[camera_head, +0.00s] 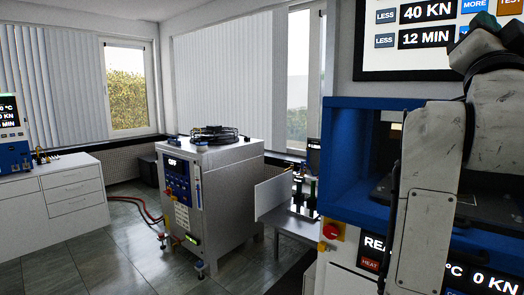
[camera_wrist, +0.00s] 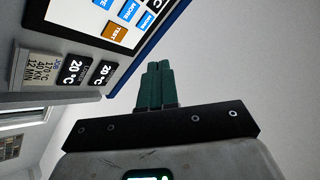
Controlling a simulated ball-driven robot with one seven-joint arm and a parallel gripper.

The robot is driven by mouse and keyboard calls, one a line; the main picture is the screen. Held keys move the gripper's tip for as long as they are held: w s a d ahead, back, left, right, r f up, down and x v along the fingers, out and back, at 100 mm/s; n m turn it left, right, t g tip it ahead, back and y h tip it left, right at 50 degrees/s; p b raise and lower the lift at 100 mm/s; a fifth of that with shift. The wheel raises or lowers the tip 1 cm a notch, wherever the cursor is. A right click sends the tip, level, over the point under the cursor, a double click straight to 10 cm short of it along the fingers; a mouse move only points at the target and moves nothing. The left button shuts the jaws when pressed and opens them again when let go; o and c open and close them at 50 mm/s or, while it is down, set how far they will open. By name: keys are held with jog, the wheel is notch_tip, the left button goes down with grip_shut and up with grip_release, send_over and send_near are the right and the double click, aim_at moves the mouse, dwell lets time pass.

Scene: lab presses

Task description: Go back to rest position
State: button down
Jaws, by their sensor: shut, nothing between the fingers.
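My gripper (camera_wrist: 157,84) shows in the wrist view with its two green fingers closed together and nothing between them. It points up past the edge of a press control screen (camera_wrist: 107,18) toward a plain pale surface. In the head view my arm fills the right side, in front of the blue press (camera_head: 348,160), and its upper part reaches beside the screen (camera_head: 425,62).
A white cabinet (camera_head: 58,195) with a blue press (camera_head: 12,155) is at left. A small table (camera_head: 292,224) stands near the window. The tiled floor (camera_head: 110,258) is open at left.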

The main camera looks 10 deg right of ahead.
jog(key=w+f+n+y, duration=0.2)
jog(key=w+f+y, duration=0.1)
jog(key=f, duration=0.4)
jog(key=w+f+n+y, duration=0.2)
jog(key=w+f+y, duration=0.1)
jog(key=f, duration=0.5)
jog(key=s+a+f+n+g+y, duration=0.1)
jog(key=a+f+n+g+y, duration=0.15)
jog(key=f, duration=1.35)
jog(key=s+a+f+n+g+y, duration=0.1)
jog(key=a+f+n+g+y, duration=0.2)
jog(key=f, duration=1.4)
jog(key=s+a+f+n+g+y, duration=0.1)
jog(key=s+a+f+g+y, duration=0.15)
jog(key=s+f, duration=0.5)
jog(key=s+a+f+n+g+y, duration=0.15)
jog(key=s+f+g, duration=0.3)
jog(key=f, duration=0.65)
jog(key=s+a+f+n+g+y, duration=0.1)
jog(key=s+a+f+g, duration=0.1)
jog(key=s+f, duration=0.3)
jog(key=s+a+f+n+g+y, duration=0.1)
jog(key=s+f, duration=0.4)
jog(key=s, duration=0.9)
jog(key=shift+a+n+g, duration=0.5)
jog(key=shift+a+g, duration=0.3)
jog(key=shift+g, duration=0.35)
jog(key=c, duration=1.9)
grip_release()
jog(key=shift+y, duration=0.25)
